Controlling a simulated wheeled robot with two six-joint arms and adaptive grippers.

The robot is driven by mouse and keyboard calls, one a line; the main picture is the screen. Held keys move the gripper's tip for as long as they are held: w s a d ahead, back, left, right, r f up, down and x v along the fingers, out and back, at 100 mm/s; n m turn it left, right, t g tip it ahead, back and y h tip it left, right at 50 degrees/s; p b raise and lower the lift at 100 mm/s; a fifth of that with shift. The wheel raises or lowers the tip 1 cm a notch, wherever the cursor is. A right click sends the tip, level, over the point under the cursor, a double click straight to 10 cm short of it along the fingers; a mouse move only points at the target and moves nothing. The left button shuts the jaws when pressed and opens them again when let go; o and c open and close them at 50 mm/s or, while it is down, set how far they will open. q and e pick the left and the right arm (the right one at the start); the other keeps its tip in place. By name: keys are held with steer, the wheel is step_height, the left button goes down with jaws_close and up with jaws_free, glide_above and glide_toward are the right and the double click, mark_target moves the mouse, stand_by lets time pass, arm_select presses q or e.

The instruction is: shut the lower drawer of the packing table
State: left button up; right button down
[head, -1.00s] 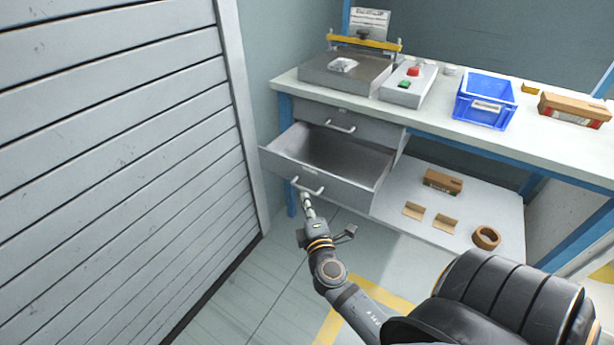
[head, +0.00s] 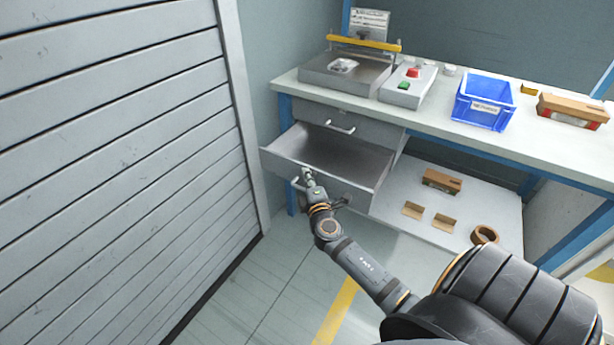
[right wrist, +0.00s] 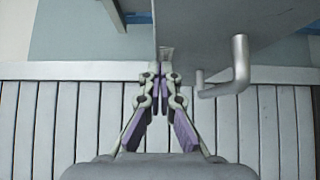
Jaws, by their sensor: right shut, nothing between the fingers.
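The lower drawer (head: 360,196) of the packing table is pulled out, and its empty metal inside shows. My right gripper (head: 307,173) is shut and empty at the drawer's front panel, near its upper edge, by the bar handle (head: 296,186). The gripper and arm hide part of the handle and front. In the right wrist view the closed fingertips (right wrist: 162,76) are beside the grey panel (right wrist: 215,25), with the handle (right wrist: 240,65) to the right. I cannot tell whether the tips touch the panel. My left gripper is not in view.
The upper drawer (head: 345,122) is shut above. The tabletop (head: 435,108) holds a sealer, a button box, a blue bin (head: 484,100) and a carton. A lower shelf (head: 400,222) at right holds a box, cardboard pieces and tape. A slatted shutter (head: 110,150) stands at left.

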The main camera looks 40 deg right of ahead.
steer(key=b, duration=0.4)
glide_above(327, 170)
steer(key=a, duration=0.2)
steer(key=shift+s+f, duration=0.15)
steer(key=shift+s, duration=0.3)
steer(key=shift+w+d+b, duration=0.2)
steer(key=shift+d, duration=0.25)
steer(key=shift+w+d+b, duration=0.2)
steer(key=shift+d, duration=0.25)
steer(key=shift+w+d+b, duration=0.25)
steer(key=shift+w+d, duration=0.05)
steer(key=shift+d, duration=0.4)
steer(key=shift+w+d+b, duration=0.25)
steer(key=shift+d, duration=0.45)
steer(key=shift+w+d+b, duration=0.25)
steer(key=shift+w+d, duration=0.05)
steer(key=shift+d, duration=0.4)
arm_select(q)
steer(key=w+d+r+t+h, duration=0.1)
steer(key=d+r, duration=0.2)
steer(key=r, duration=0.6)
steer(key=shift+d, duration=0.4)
arm_select(e)
steer(key=shift+a, duration=0.1)
